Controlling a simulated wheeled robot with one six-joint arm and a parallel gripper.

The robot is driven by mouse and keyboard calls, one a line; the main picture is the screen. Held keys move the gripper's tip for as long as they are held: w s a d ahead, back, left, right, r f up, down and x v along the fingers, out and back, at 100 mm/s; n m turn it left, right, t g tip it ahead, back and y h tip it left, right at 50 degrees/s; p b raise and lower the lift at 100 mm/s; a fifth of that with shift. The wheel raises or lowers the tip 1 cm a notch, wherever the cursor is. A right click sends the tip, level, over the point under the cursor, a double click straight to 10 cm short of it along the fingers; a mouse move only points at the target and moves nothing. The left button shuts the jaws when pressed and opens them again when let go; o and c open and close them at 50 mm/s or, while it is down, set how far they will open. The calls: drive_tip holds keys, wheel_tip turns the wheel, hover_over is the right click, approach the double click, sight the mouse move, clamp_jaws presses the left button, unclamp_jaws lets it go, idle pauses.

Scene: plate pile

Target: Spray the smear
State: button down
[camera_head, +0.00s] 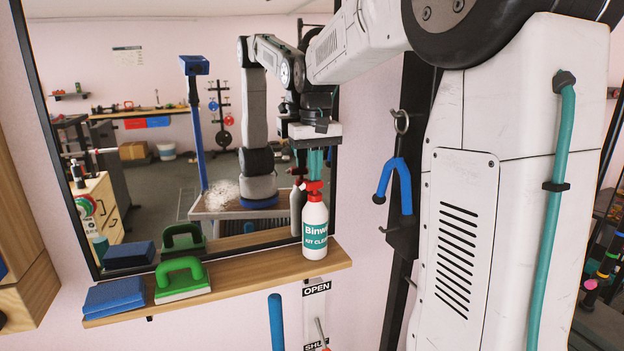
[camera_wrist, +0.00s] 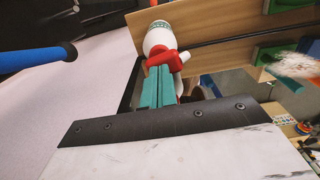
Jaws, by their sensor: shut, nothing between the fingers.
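A white spray bottle (camera_head: 315,232) with a teal label and a red spray head stands upright on the right end of the wooden shelf (camera_head: 240,277). My gripper (camera_head: 315,168) is right above the red head, its teal fingers shut and pointing down. In the wrist view the shut fingers (camera_wrist: 158,75) are close against the red spray head (camera_wrist: 162,48); I cannot tell whether they touch it. A whitish streaky smear (camera_head: 222,192) is on the mirror, left of the bottle and a little above the shelf. It also shows in the wrist view (camera_wrist: 298,66).
A green-handled scrubber (camera_head: 182,280) and a blue sponge (camera_head: 114,296) lie on the shelf's left part. The mirror (camera_head: 150,165) stands behind the shelf and reflects the room and my arm. The shelf's middle is clear.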

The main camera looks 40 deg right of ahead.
drive_tip(key=shift+f, duration=0.4)
drive_tip(key=shift+r, duration=1.4)
drive_tip(key=shift+f, duration=0.1)
drive_tip(key=shift+f, duration=1.3)
drive_tip(key=shift+r, duration=1.4)
